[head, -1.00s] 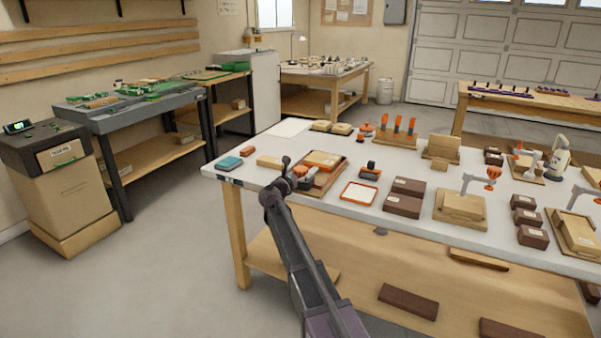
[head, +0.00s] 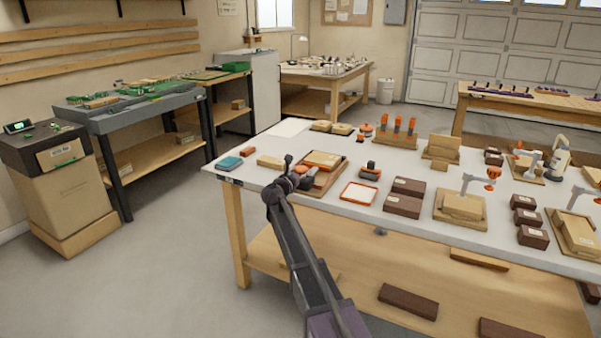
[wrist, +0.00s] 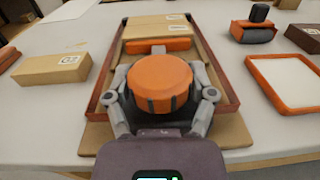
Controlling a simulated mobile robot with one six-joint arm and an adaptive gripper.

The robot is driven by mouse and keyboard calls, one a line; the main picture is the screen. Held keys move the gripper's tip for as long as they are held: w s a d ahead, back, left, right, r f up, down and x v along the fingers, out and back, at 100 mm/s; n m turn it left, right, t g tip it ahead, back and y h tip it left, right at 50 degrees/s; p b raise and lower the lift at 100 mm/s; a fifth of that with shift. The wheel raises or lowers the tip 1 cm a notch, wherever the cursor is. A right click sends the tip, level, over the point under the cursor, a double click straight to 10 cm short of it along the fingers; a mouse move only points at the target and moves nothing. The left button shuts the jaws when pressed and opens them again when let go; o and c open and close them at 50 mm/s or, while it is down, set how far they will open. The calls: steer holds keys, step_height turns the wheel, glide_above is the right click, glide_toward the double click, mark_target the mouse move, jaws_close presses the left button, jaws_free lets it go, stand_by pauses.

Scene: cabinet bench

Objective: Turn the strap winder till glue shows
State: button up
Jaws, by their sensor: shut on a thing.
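The strap winder is an orange round knob (wrist: 160,84) at the near end of a wooden fixture. My gripper (wrist: 162,98) is shut on the knob, with a finger on each side of it. The fixture's base board (wrist: 235,134) carries a reddish-brown frame (wrist: 212,58) around light wooden blocks (wrist: 158,30). An orange bar (wrist: 158,46) lies just beyond the knob, against the blocks. In the head view my gripper (head: 295,182) is at the left end of the white bench, and the arm partly hides the knob. I cannot make out any glue.
A small labelled wooden block (wrist: 52,68) lies left of the fixture. An orange-rimmed white tray (wrist: 284,82) and an orange and black tool (wrist: 254,26) are to its right. Dark boxes (head: 404,197) stand farther right. The white bench top between them is bare.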

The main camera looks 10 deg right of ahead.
steer(key=shift+w+m+g+h, duration=0.2)
steer(key=shift+m+g+h, duration=0.1)
steer(key=shift+h, duration=0.1)
steer(key=shift+w+m+g+h, duration=0.1)
steer(key=shift+m+g+h, duration=1.1)
steer(key=shift+g+h, duration=0.15)
steer(key=shift+m+g+h, duration=0.95)
steer(key=shift+m+g, duration=0.35)
steer(key=shift+g, duration=0.45)
steer(key=o, duration=1.1)
steer(key=shift+s, duration=0.2)
steer(key=v, duration=1.2)
